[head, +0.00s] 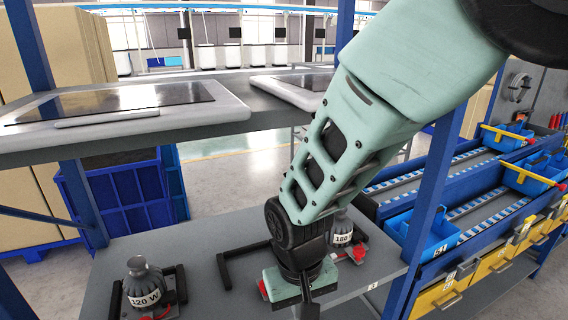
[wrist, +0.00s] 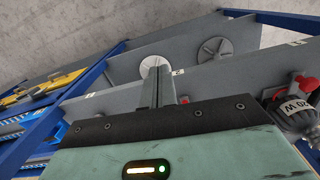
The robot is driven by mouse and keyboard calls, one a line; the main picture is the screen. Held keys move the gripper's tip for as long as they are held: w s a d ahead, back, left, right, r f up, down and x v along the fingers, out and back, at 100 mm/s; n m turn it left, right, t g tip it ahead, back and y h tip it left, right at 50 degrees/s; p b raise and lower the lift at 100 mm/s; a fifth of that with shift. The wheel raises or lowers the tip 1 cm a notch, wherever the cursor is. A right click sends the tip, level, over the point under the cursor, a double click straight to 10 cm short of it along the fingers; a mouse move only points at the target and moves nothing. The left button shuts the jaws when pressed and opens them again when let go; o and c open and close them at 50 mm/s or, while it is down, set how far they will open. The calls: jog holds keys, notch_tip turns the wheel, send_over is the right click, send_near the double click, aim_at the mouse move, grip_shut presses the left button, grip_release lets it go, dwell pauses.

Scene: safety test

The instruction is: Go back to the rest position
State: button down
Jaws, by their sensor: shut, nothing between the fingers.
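My gripper (head: 306,310) hangs at the end of my pale green arm, over the front of the grey table (head: 215,262) in the head view. In the wrist view its fingers (wrist: 165,78) are together with nothing between them. A grey weight marked 120 W (head: 143,284) stands in a black-handled holder at the left of the table. Another weight marked 180 (head: 341,232) stands behind my gripper and is partly hidden by my arm. One weight (wrist: 294,112) also shows at the right of the wrist view.
A grey shelf (head: 190,124) with flat panels (head: 130,98) spans above the table between blue posts (head: 432,190). Blue crates (head: 122,200) stand behind at left. At right is a blue rack with blue bins (head: 422,236) and yellow drawers (head: 445,298).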

jog(key=s+d+r+n+y+b, duration=0.1)
jog(key=s+d+r+n, duration=0.3)
jog(key=s+d+r, duration=0.5)
jog(key=s+d, duration=0.2)
jog(key=s, duration=0.2)
jog(key=shift+d+r, duration=0.2)
jog(key=shift+r, duration=0.15)
